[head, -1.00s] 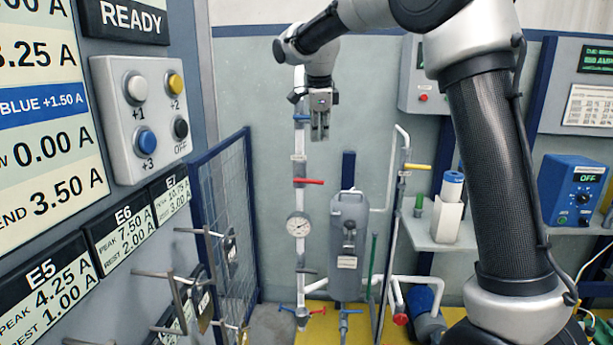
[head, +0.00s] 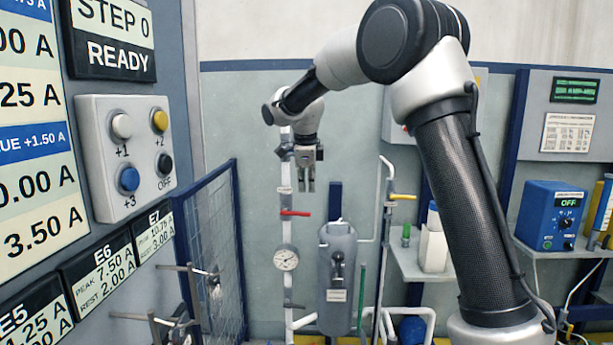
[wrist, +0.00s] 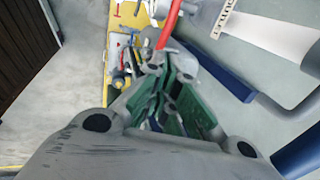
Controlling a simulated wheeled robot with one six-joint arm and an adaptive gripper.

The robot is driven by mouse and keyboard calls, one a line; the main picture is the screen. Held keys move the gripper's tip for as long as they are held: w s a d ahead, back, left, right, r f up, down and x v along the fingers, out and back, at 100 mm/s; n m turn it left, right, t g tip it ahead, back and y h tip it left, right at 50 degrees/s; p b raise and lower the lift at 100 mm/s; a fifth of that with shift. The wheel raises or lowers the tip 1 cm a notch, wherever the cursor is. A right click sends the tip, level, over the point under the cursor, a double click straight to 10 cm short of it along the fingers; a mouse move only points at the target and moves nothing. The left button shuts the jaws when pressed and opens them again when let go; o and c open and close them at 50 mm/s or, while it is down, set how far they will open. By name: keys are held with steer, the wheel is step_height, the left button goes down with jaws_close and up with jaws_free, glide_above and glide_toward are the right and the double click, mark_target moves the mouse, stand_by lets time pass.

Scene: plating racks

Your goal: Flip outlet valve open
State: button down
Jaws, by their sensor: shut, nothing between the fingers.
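A white vertical pipe (head: 287,233) carries a red lever handle (head: 295,213) that points right, roughly level. The red lever also shows in the wrist view (wrist: 168,28), just beyond my fingertips. My gripper (head: 307,187) points down in front of the pipe, a little above the red lever in the head view. Its fingers are shut and empty; their green inner sides show in the wrist view (wrist: 168,68). I cannot tell whether they touch the lever. A white label (wrist: 224,18) near the lever is only partly legible, so the valve's name is unclear.
A round gauge (head: 286,257) sits below the red lever. A grey tank (head: 337,290) hangs right of the pipe. A yellow lever (head: 403,197) is on another pipe. A mesh fence (head: 216,265) and button panel (head: 125,150) stand left. A blue power box (head: 550,215) is right.

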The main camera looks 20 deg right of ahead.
mark_target(310, 214)
steer(key=x, duration=0.7)
steer(key=shift+f, duration=0.4)
steer(key=shift+w+d+f+y, duration=0.1)
steer(key=shift+d+f+y, duration=0.1)
steer(key=shift+f+y, duration=0.25)
steer(key=shift+d+f+m+t+y, duration=0.2)
steer(key=shift+f+t+y, duration=0.2)
steer(key=shift+y, duration=0.3)
steer(key=shift+d+f+m+t+y, duration=0.1)
steer(key=shift+f+m+t+y, duration=0.15)
steer(key=shift+f+y, duration=0.35)
steer(key=shift+f+t+y, duration=0.45)
steer(key=shift+f+y, duration=0.5)
steer(key=shift+y, duration=0.3)
steer(key=w+a+f+m+t+y, duration=0.1)
steer(key=a+f+m+t+y, duration=0.1)
steer(key=f+y, duration=0.4)
steer(key=shift+w+a+t+y, duration=0.2)
steer(key=shift+a+t+y, duration=0.55)
steer(key=shift+a, duration=0.65)
steer(key=shift+a+f, duration=0.1)
steer(key=shift+a, duration=0.05)
steer(key=shift+s, duration=0.1)
